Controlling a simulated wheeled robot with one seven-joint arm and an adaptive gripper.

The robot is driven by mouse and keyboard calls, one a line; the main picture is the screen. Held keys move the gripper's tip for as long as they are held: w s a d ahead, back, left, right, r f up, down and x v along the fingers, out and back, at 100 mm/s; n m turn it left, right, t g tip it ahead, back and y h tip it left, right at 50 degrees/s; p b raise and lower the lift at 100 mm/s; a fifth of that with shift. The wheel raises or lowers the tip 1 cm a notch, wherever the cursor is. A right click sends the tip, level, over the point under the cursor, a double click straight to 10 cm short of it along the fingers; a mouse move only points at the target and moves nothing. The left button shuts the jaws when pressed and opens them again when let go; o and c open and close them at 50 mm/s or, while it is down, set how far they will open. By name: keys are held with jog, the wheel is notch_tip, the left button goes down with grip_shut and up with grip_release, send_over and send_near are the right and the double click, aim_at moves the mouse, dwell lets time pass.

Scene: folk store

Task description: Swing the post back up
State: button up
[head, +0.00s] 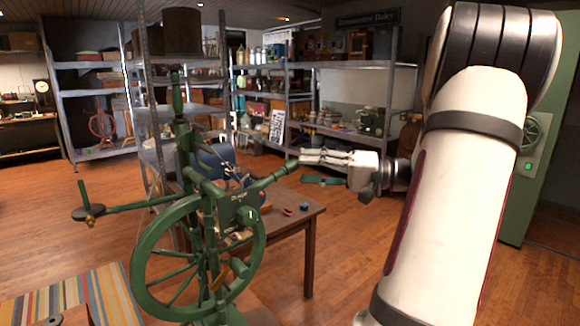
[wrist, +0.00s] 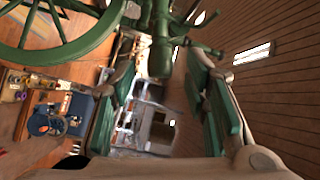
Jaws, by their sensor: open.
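A green spinning wheel (head: 165,262) with turned posts stands left of centre in the head view. One green post (head: 273,180) slants out from its body to the right, its tip close to my gripper (head: 303,158). An upright post (head: 177,95) rises at the left. In the wrist view my gripper (wrist: 161,75) is open, its green-padded fingers to either side. The rounded end of a green post (wrist: 160,58) shows between the fingertips. I cannot tell whether the fingers touch it. The spoked wheel (wrist: 60,30) shows at upper left.
Metal shelves (head: 340,65) line the back. Floor beyond the table is mostly clear.

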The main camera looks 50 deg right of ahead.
aim_at(297, 168)
jog(key=shift+x, duration=2.6)
grip_shut()
